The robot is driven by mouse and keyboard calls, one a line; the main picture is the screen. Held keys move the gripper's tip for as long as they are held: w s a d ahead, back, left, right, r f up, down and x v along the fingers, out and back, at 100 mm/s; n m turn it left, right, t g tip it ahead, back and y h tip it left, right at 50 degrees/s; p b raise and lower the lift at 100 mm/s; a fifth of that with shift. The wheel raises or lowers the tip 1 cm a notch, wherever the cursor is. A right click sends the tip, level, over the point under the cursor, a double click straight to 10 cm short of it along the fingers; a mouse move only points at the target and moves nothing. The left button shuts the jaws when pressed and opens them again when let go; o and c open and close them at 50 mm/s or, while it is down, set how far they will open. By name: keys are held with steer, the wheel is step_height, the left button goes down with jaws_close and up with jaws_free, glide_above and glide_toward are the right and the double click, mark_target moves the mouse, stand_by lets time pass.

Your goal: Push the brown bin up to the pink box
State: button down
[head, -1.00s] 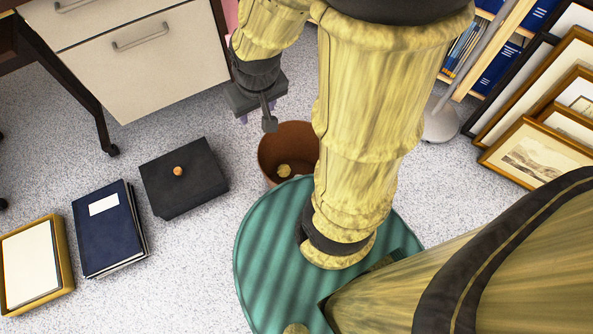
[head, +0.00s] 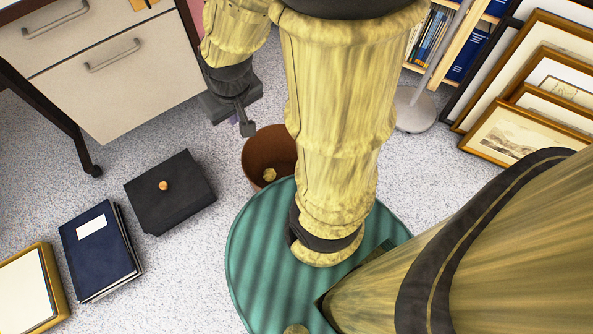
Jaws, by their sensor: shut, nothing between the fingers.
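The brown bin (head: 262,152) stands upright on the floor just beyond my green base, its right side hidden behind my arm. A small crumpled yellowish thing lies inside it. My gripper (head: 247,128) is shut and empty, pointing down near the bin's far left rim; I cannot tell whether it touches the bin. A narrow pink surface (head: 191,18) shows at the top edge between the drawer cabinet and my arm. It may be the pink box; most of it is hidden or out of view.
A white drawer cabinet (head: 118,80) stands at upper left. A black box with an orange knob (head: 190,200), a dark blue book stack (head: 112,262) and a gold frame (head: 55,290) lie at left. A lamp base (head: 415,118), shelf and leaning framed prints (head: 515,130) are at right.

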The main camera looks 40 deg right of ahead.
steer(key=w+p+v, duration=0.2)
steer(key=p+v, duration=0.9)
steer(key=shift+w+r, duration=0.25)
steer(key=shift+r, duration=0.4)
steer(key=shift+f, duration=0.1)
steer(key=shift+w, duration=0.1)
